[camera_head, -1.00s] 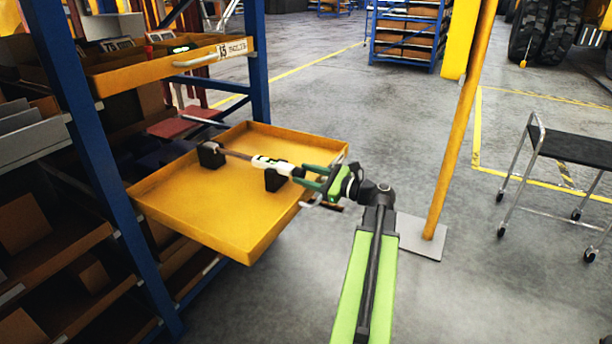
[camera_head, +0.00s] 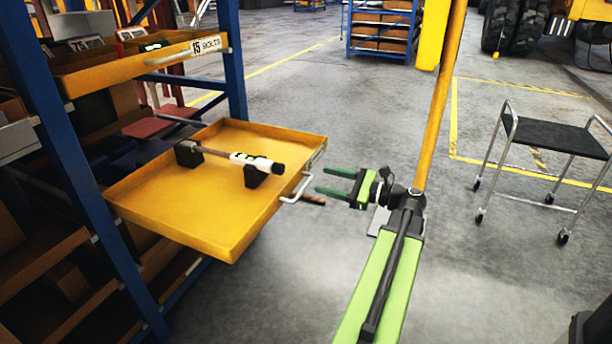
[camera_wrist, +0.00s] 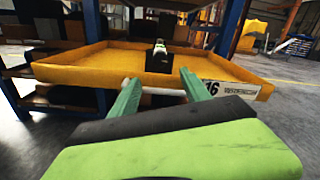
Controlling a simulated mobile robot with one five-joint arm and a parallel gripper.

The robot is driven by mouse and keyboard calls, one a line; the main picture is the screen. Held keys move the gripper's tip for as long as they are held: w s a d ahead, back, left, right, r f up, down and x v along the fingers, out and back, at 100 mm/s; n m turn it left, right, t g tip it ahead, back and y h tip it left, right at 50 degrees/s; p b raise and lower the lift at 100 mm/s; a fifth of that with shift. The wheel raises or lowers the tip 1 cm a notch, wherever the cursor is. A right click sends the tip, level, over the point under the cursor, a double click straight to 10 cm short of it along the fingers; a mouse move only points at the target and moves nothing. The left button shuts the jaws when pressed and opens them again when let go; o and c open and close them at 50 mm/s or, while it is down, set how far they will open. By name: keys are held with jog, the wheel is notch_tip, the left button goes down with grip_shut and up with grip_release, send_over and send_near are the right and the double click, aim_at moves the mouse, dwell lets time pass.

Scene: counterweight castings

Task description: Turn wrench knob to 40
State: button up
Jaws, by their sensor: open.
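The torque wrench (camera_head: 222,153) lies across two black holders in the open yellow drawer (camera_head: 175,215). Its white section with a dark display and its black knob end (camera_head: 278,168) point toward my gripper. My gripper (camera_head: 333,182) is open and empty, to the right of the drawer, apart from the wrench. In the wrist view the green fingers (camera_wrist: 158,92) stand apart, with the wrench's end (camera_wrist: 160,47) seen end-on beyond them above a black holder. The setting on the wrench is too small to read.
The drawer has a pale front handle (camera_head: 298,188) close to my fingertips. An upper drawer (camera_head: 120,70) labelled 15 bolts sits in the blue-framed rack. A yellow post (camera_head: 440,110) stands just behind my arm. A black-topped cart (camera_head: 555,137) is at the right. Floor between is clear.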

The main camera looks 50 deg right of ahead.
jog(key=v, duration=0.3)
jog(key=shift+s, duration=0.2)
jog(key=m, duration=0.5)
send_near(283, 170)
jog(key=x, duration=0.9)
jog(key=shift+w, duration=0.35)
grip_shut()
